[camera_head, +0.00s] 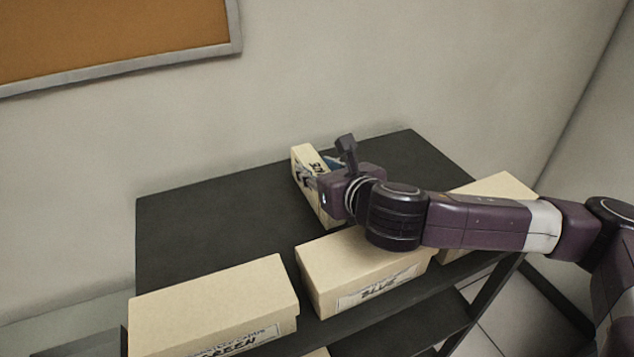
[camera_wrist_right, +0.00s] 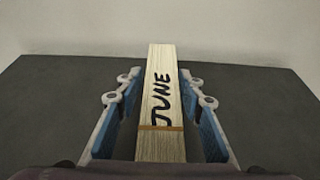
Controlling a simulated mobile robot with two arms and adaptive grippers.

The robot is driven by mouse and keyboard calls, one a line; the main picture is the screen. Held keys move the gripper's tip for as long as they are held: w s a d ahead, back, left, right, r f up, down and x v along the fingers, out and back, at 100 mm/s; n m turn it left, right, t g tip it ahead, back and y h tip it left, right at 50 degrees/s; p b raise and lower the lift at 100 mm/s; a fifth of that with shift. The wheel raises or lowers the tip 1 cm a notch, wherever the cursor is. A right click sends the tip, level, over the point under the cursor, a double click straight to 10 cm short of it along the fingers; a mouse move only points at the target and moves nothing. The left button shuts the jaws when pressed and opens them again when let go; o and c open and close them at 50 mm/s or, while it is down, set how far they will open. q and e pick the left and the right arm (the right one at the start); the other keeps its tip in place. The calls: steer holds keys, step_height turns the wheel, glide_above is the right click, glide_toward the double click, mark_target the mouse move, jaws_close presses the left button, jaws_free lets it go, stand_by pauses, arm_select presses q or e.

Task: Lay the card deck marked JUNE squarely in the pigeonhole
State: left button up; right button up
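The card deck marked JUNE (camera_head: 302,157) is a long cream block lying on the dark shelf top, partly hidden by my right gripper in the head view. In the right wrist view the deck (camera_wrist_right: 160,98) points away from me, with black JUNE lettering and a thin brown band across it. My right gripper (camera_wrist_right: 159,80) is open, with one blue-lined finger on each side of the deck and a visible gap on both sides. The right gripper (camera_head: 320,172) also shows over the deck in the head view. My left gripper is not in view. I cannot make out a pigeonhole.
A box marked GREEN (camera_head: 212,293) and a box marked BLUE (camera_head: 335,270) stand along the shelf's front edge. Another cream box (camera_head: 500,188) stands at the right, partly behind my arm. The shelf top (camera_head: 205,225) is clear at left and back. A corkboard (camera_head: 110,35) hangs on the wall.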

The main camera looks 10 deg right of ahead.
steer(key=shift+c, duration=1.3)
steer(key=shift+w+d+f, duration=0.1)
steer(key=shift+w+f, duration=0.05)
steer(key=shift+w, duration=0.05)
steer(key=shift+c, duration=1.2)
steer(key=shift+w+f, duration=0.15)
steer(key=shift+c, duration=1.4)
jaws_close()
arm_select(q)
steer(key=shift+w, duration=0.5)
